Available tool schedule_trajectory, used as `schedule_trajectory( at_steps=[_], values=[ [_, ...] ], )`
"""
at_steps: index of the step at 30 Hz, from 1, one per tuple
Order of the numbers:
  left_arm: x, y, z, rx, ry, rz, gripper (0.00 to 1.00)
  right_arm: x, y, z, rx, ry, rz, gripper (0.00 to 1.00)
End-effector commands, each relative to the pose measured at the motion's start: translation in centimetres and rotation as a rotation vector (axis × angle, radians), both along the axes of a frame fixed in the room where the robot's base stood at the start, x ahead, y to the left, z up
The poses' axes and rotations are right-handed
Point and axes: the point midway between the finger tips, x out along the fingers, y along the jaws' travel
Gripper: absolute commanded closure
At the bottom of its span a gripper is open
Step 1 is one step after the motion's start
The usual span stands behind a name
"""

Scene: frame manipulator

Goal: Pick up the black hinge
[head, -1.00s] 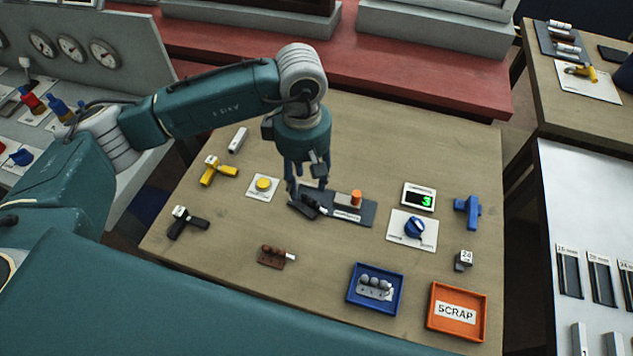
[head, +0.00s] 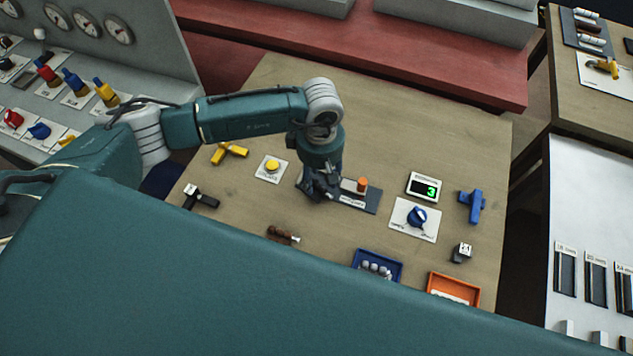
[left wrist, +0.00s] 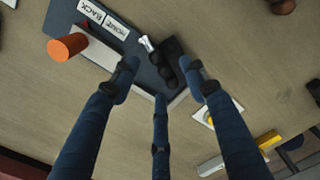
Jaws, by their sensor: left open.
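The black hinge (left wrist: 172,62) with a silver pin lies on a dark grey plate (left wrist: 85,52) in the left wrist view. In the head view it is hidden by or blends into my left gripper (head: 318,190), which is over the left end of the grey plate (head: 373,200). In the left wrist view my left gripper (left wrist: 160,82) is open, with its dark blue fingers spread around the near side of the hinge. I cannot tell whether any finger touches it. My right gripper is not in view.
An orange cylinder (head: 362,185) stands on the plate.

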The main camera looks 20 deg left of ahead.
Motion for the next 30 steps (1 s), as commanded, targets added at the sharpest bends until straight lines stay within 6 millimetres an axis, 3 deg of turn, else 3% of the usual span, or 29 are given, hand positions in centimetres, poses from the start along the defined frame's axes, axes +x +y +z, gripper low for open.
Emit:
schedule_trajectory(
  at_steps=[3,10,15,17,30],
  values=[
    [-0.1,0.0,-0.8,0.0,0.001,0.0,0.55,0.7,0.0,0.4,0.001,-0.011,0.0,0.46],
    [0.0,0.0,-1.0,0.0,0.0,-0.001,0.57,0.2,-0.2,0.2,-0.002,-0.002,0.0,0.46],
    [0.0,0.0,-0.9,0.0,0.0,-0.001,0.91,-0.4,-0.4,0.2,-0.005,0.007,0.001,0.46],
    [0.0,0.0,-0.9,0.0,0.0,-0.001,1.0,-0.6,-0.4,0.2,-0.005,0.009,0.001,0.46],
    [0.0,0.0,-0.2,0.0,-0.001,-0.001,1.0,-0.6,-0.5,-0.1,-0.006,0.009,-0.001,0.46]
  ],
)
